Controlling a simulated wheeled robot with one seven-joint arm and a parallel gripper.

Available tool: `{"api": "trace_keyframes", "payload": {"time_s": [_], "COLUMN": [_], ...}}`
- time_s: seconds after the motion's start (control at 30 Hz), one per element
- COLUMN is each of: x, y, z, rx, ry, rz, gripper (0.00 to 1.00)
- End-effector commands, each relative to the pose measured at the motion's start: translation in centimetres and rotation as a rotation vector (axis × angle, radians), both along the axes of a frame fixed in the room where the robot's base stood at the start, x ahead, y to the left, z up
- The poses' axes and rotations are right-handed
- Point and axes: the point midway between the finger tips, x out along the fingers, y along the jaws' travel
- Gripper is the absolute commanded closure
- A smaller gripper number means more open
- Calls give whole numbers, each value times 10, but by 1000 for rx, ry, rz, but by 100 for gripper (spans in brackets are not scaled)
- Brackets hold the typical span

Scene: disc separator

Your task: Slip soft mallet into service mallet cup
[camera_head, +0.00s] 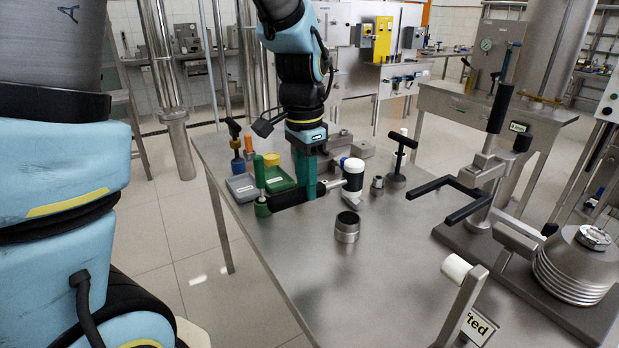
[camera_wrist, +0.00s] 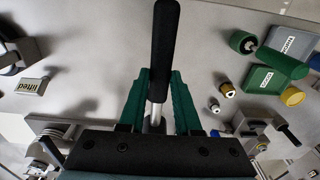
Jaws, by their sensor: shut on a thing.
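My gripper (camera_head: 307,190) is shut on the soft mallet, its green fingers showing at both sides of the mallet in the wrist view (camera_wrist: 159,105). The mallet's black handle (camera_head: 290,198) lies roughly level and points left in the head view; it also shows in the wrist view (camera_wrist: 163,50). Its white head with a dark band (camera_head: 353,181) is at the right end. A green round holder (camera_head: 262,208) with an upright green handle is beside the handle's left end. An open metal cylinder (camera_head: 347,232) stands in front of the head. I cannot tell which is the service mallet cup.
A grey tray (camera_head: 241,188) and a green tray (camera_head: 281,178) lie behind the green holder. A black T-handled tool (camera_head: 401,157) stands behind right. A steel fixture with a black fork (camera_head: 452,197) and a disc stack (camera_head: 575,270) stand right. The table's front middle is clear.

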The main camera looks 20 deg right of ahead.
Motion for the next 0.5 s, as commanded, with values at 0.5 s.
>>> {"api": "trace_keyframes", "payload": {"time_s": [0.5], "x": [0], "y": [2], "z": [-13], "rx": [-6], "ry": [4], "rz": [1], "gripper": [100]}}
